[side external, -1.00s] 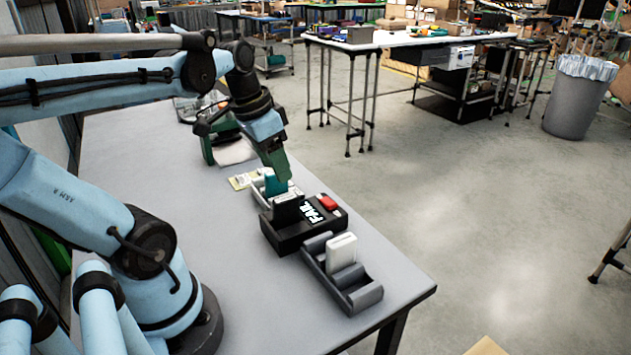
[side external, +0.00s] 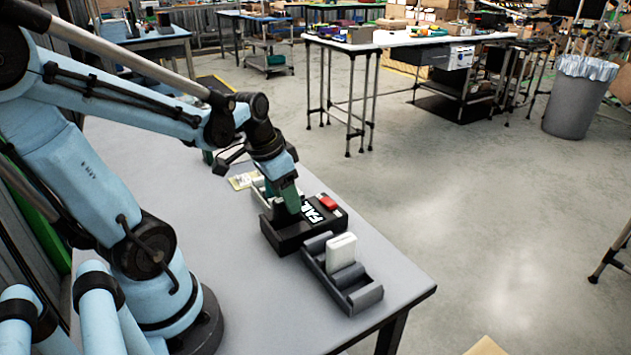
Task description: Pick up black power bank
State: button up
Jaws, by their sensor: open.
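The black power bank (side external: 281,214) stands upright in the black box marked FAIL (side external: 285,242). My gripper (side external: 290,207) points down at the power bank, with its green fingers at the bank's upper part. The fingers hide much of the bank, and I cannot tell whether they touch it. The gripper is open.
A grey slotted tray (side external: 366,299) in front of the box holds a white block (side external: 341,252). A red piece (side external: 328,203) is on the box's right side. A pale tray (side external: 258,193) stands behind the box, near a yellowish card (side external: 241,181). The table's left front is clear.

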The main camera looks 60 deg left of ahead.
aim_at(287, 216)
jog(key=shift+x, duration=1.9)
jog(key=shift+s+a, duration=0.1)
jog(key=shift+c, duration=0.3)
grip_shut()
jog(key=shift+r, duration=0.1)
